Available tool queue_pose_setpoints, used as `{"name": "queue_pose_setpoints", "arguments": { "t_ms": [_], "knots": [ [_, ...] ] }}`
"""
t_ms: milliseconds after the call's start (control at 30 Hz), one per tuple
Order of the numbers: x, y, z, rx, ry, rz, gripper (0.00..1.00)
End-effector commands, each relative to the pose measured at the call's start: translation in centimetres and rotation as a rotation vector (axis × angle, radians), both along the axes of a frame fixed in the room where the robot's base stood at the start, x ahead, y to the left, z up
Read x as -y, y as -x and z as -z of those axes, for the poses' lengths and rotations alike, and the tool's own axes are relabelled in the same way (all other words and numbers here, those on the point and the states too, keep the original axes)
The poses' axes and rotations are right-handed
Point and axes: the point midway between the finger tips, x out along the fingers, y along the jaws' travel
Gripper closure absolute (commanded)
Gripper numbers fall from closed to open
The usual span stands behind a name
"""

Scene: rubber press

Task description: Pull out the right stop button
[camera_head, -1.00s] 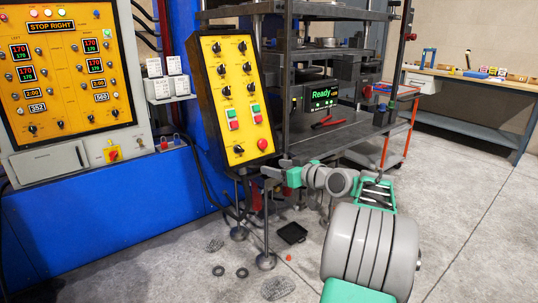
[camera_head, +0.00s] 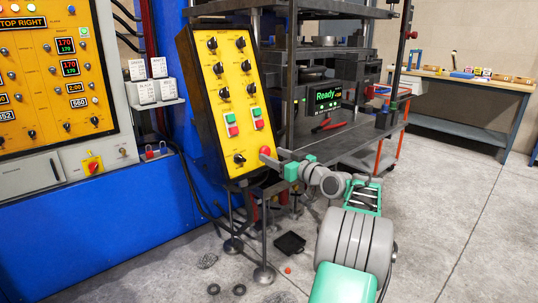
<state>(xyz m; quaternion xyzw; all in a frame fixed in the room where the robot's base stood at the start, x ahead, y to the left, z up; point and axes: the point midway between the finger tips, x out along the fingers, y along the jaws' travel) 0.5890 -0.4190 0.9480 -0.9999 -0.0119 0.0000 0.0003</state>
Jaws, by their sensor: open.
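The right stop button (camera_head: 265,150) is a red mushroom knob at the lower right of the tilted yellow control panel (camera_head: 227,116). My gripper (camera_head: 273,157) is open, with its fingertips just below and to the right of the button. One finger reaches close to the button's lower edge; I cannot tell whether it touches. The button's lower part is close to or partly behind the finger. The display sign (camera_head: 24,23) on the large cabinet reads "TOP RIGHT", cut by the picture's left edge.
Black knobs and green and red push buttons (camera_head: 257,112) sit above the stop button. The press (camera_head: 335,140) stands right behind the panel, with a "Ready" screen (camera_head: 327,95). Metal legs (camera_head: 263,240) hold the panel. A black tray (camera_head: 290,243) lies on the floor.

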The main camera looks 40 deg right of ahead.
Motion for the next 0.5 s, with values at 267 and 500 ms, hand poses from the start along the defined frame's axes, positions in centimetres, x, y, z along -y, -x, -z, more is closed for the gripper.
{"name": "queue_pose_setpoints", "arguments": {
  "t_ms": [267, 500],
  "knots": [
    [-0.2, -2.2, -0.1, 0.000, 0.001, -0.003, 0.42],
    [-0.3, -2.2, 0.0, 0.000, 0.000, -0.004, 0.50]
  ]
}}
